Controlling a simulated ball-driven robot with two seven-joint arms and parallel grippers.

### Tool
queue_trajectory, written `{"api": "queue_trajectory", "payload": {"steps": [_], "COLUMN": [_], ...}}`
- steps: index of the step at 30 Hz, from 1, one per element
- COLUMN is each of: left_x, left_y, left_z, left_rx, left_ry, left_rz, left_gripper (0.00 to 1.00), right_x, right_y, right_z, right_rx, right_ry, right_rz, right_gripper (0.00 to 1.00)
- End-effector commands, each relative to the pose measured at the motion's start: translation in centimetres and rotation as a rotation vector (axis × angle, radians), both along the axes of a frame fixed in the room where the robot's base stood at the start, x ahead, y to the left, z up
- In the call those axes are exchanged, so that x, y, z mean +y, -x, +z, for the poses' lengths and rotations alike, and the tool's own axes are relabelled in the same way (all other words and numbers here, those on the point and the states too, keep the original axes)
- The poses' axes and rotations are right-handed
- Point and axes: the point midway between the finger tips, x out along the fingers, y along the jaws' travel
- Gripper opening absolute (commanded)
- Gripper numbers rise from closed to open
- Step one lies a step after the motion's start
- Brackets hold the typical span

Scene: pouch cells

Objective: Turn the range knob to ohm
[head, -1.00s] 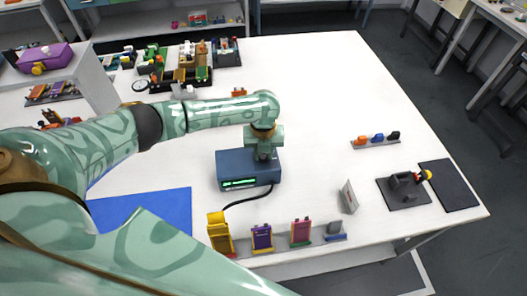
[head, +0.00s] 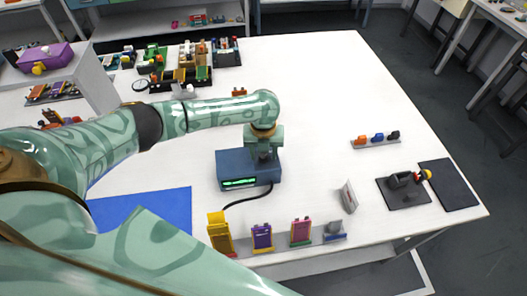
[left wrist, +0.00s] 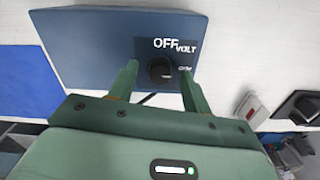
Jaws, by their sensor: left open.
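The blue meter box (head: 232,168) stands on the white table with a lit green display on its front. In the left wrist view, its black range knob (left wrist: 157,66) sits on the top face of the box (left wrist: 90,45). White labels OFF, VOLT and a smaller one, seemingly OHM (left wrist: 184,68), curve around the knob's upper right. My left gripper (head: 263,153) is over the box's right part. In the left wrist view its open fingers (left wrist: 159,72) stand on either side of the knob, with visible gaps. Which label the knob points to cannot be told. My right gripper is not in view.
A black cable (head: 248,199) runs from the box toward the front. Upright coloured cells (head: 262,237) stand along the front edge, beside a blue mat (head: 145,215). A small tilted panel (head: 348,197) and a dark fixture (head: 403,190) are at right.

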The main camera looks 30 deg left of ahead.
Motion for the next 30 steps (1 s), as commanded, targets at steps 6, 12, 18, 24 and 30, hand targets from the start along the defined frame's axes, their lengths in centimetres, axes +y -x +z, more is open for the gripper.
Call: {"api": "queue_trajectory", "payload": {"steps": [6, 12, 18, 24, 30], "left_x": [0.0, 0.1, 0.1, 0.0, 0.0], "left_y": [-0.1, -0.1, -0.1, -0.1, 0.0], "left_z": [2.5, 8.0, 13.0, 15.8, 16.3], "left_rx": [-0.003, -0.004, -0.004, -0.002, 0.000], "left_ry": [0.001, 0.000, -0.001, -0.001, 0.000], "left_rz": [-0.001, -0.002, -0.001, -0.001, 0.000], "left_gripper": [0.49, 0.49, 0.49, 0.49, 0.49], "right_x": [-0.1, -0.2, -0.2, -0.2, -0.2], "right_y": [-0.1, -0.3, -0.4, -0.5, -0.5], "right_z": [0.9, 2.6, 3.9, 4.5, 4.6], "right_rx": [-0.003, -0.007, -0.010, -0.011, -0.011], "right_ry": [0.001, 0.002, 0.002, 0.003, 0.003], "right_rz": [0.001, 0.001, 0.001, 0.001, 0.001], "right_gripper": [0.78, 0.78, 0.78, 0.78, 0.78]}}
